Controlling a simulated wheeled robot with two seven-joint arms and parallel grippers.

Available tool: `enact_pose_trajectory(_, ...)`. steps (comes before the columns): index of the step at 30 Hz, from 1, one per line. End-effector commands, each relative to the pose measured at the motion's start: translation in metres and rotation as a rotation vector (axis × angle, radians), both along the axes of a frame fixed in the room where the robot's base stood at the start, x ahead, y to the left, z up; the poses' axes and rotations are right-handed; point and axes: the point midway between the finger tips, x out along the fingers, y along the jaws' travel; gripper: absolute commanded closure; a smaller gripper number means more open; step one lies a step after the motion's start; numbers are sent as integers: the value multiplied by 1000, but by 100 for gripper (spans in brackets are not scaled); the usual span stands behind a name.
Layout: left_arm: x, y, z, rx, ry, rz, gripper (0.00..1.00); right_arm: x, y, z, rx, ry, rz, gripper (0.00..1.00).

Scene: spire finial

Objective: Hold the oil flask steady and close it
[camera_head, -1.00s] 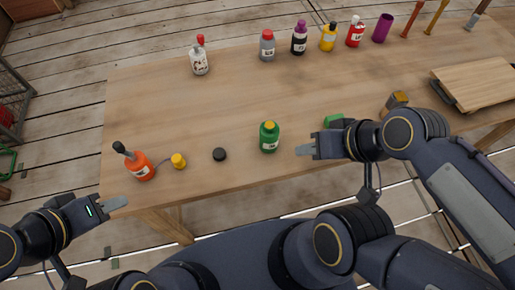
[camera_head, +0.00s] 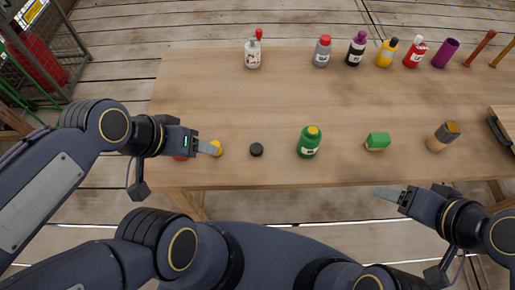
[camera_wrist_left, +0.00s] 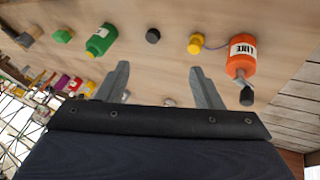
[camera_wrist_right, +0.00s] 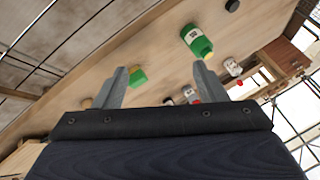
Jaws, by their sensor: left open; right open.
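The likely oil flask is an orange bottle (camera_wrist_left: 241,66) with a white label and black spout, clear in the left wrist view. A yellow cap (camera_wrist_left: 195,44) is beside it, joined by a thin cord. In the head view my left gripper hides most of the bottle; the yellow cap (camera_head: 216,148) shows at its fingertips. My left gripper (camera_head: 208,148) is open and empty above that table corner; the bottle is outside its fingers. My right gripper (camera_head: 388,193) is open and empty at the table's front edge, right of the green bottle (camera_head: 309,142).
A black disc (camera_head: 256,150) lies between the yellow cap and the green bottle. A green block (camera_head: 377,141) and a brown-and-grey object (camera_head: 443,136) stand to the right. Several bottles line the back of the wooden table (camera_head: 280,100). Its middle is clear.

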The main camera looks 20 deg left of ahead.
Motion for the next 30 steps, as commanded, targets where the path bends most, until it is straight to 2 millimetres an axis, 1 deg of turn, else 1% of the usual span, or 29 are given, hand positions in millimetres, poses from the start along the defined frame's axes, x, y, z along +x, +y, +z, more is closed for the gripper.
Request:
enact_pose_trajectory(1,9,-1,-10,36,35,-43,40,0,0,-10,0,0,0,28)
enact_pose_trajectory(2,15,-1,-14,62,55,-72,40,0,0,-14,0,0,0,24)
enact_pose_trajectory(3,24,-3,-20,99,85,-117,40,0,0,-19,0,0,0,23)
enact_pose_trajectory(5,41,-7,-30,161,130,-194,40,0,0,-28,0,0,0,23)
enact_pose_trajectory(7,63,-15,-44,229,177,-287,40,0,0,-38,0,0,0,23)
enact_pose_trajectory(12,111,-45,-82,357,259,-499,40,0,0,-58,0,0,0,23)
enact_pose_trajectory(15,131,-64,-102,402,287,-589,40,0,0,-66,0,0,0,23)
enact_pose_trajectory(18,144,-78,-116,427,302,-649,40,0,0,-70,0,0,0,23)
enact_pose_trajectory(21,150,-86,-123,441,310,-680,40,0,0,-72,0,0,0,23)
enact_pose_trajectory(30,152,-88,-124,446,311,-688,40,0,0,-71,0,0,0,23)
